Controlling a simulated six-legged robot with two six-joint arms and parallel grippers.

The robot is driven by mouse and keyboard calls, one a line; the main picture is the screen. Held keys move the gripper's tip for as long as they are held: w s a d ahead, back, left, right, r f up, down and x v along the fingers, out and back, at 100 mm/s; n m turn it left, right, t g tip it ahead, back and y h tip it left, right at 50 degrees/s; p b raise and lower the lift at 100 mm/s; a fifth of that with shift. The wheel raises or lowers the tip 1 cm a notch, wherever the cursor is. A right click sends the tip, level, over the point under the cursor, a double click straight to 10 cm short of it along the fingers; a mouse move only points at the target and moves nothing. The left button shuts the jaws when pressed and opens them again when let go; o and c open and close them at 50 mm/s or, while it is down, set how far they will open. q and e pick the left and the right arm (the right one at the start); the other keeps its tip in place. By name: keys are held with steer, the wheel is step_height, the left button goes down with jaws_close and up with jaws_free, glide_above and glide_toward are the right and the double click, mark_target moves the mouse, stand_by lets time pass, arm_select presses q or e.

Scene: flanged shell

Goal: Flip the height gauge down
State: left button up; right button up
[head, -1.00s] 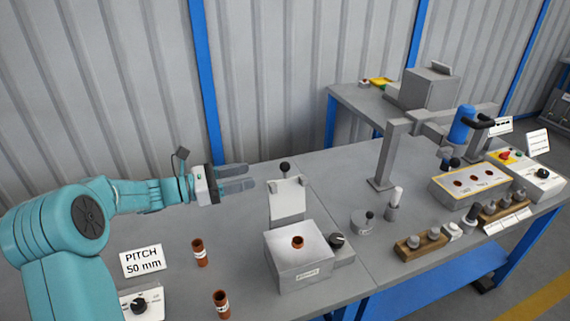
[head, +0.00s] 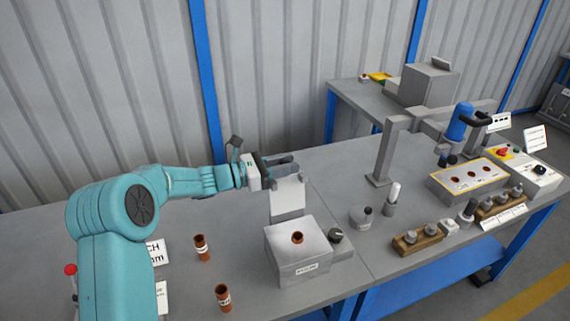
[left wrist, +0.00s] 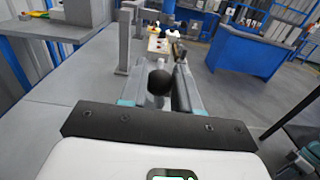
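The height gauge (head: 288,197) is a light grey upright plate behind a grey block (head: 298,262) that has a copper tube (head: 297,238) in its top. The gauge's black ball knob shows in the left wrist view (left wrist: 160,82); in the head view my gripper hides it. My left gripper (head: 282,165) is at the top of the gauge, its fingers pointing right. In the left wrist view the knob lies between the open fingers, and I see no clear grip on it. My right gripper is in neither view.
A dark knob (head: 336,235) is beside the block. To the right are a grey post (head: 384,155), wooden holders (head: 418,240) and a panel with holes (head: 470,180).

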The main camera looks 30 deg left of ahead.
arm_select(q)
jaws_close()
steer(key=s+d+f+m+b, duration=0.1)
steer(key=s+d+m+b, duration=0.5)
steer(key=b, duration=1)
steer(key=shift+d+f+m, duration=0.2)
steer(key=shift+d+m, duration=0.3)
steer(key=shift+m, duration=0.1)
steer(key=o, duration=0.6)
jaws_free()
steer(key=shift+w, duration=0.1)
steer(key=shift+c, duration=0.2)
steer(key=shift+a, duration=0.1)
steer(key=v, duration=1.6)
